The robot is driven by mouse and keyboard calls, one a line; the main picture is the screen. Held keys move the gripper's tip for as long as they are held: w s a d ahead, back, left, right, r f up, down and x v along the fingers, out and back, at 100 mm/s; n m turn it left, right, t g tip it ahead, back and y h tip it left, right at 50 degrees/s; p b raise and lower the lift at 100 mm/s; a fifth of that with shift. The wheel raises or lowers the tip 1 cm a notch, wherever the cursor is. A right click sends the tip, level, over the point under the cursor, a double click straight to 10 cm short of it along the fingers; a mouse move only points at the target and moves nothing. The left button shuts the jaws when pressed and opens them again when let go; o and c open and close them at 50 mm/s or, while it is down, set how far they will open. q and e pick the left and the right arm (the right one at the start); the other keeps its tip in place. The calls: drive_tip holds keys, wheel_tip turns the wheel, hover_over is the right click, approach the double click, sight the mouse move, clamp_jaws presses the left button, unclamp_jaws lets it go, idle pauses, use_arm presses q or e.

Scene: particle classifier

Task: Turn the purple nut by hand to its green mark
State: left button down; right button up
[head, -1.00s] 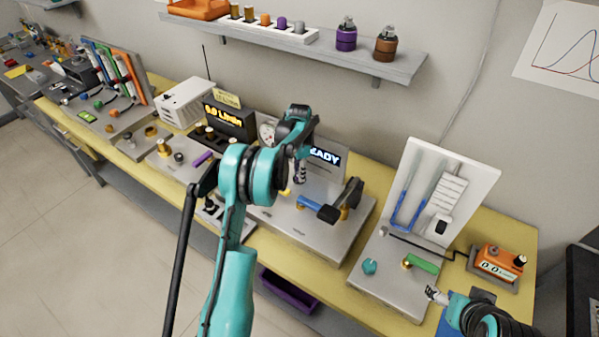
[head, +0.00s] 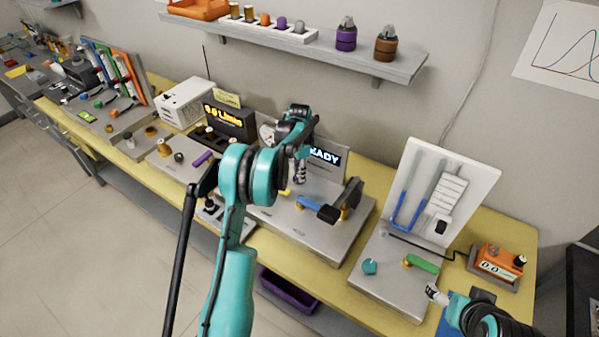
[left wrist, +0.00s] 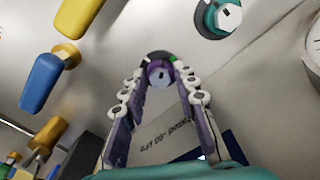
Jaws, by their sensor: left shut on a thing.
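The purple nut (left wrist: 160,72) sits at the far end of my left gripper's fingers in the left wrist view, on a dark round collar against the grey panel. My left gripper (left wrist: 158,80) is shut on the nut, one finger on each side. In the head view my left gripper (head: 299,176) is above the middle plate, and my wrist and arm hide the nut. My right gripper (head: 436,293) is at the lower right, away from it; its jaws are too small to judge.
A blue-handled lever (head: 321,209) on a brass stem stands just right of my left gripper. A teal knob (left wrist: 222,16) shows in the left wrist view. A display (head: 325,157) stands behind my gripper. The right-hand plate (head: 385,285) holds a green-handled valve (head: 424,264).

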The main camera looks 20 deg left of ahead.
use_arm(q)
drive_tip(key=shift+a, duration=0.15)
drive_tip(key=c, duration=1.2)
unclamp_jaws()
drive_tip(key=shift+s, duration=0.1)
drive_tip(key=shift+o, duration=0.2)
drive_tip(key=shift+r, duration=0.1)
wheel_tip(320, 180, up, 12)
